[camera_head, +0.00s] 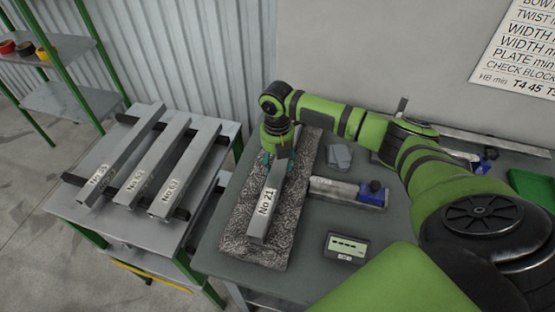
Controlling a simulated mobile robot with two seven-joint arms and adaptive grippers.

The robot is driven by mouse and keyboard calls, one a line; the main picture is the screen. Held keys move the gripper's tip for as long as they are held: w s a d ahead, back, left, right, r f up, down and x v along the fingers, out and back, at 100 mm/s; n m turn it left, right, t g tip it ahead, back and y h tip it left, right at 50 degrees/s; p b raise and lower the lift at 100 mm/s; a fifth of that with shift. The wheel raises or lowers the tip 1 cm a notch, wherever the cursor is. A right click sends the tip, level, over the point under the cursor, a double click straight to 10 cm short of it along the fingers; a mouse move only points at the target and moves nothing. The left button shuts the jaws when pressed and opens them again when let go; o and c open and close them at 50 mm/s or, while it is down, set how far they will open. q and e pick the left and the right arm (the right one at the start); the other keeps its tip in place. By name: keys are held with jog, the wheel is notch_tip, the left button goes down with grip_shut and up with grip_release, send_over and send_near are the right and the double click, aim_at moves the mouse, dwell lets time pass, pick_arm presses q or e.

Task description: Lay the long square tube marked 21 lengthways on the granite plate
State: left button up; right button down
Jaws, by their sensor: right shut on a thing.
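The long square tube marked No 21 (258,226) lies lengthways along the granite plate (235,220), over its speckled top. I cannot tell whether it touches the plate or is just above it. My right gripper (277,163) points down at the far part of the tube and is shut on it. The gripper and wrist hide part of the tube. The near end of the tube is close to the plate's near edge. My left gripper is not in view.
Several other marked tubes (149,171) lie on dark bars on the left table (85,222). On the plate's table, a metal bar with a blue part (372,193), a small display box (346,247) and a grey block (338,157) stand to the right. A gap separates the tables.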

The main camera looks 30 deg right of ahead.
jog(key=shift+f, duration=0.15)
jog(key=shift+c, duration=1.7)
grip_release()
notch_tip(320, 180, up, 12)
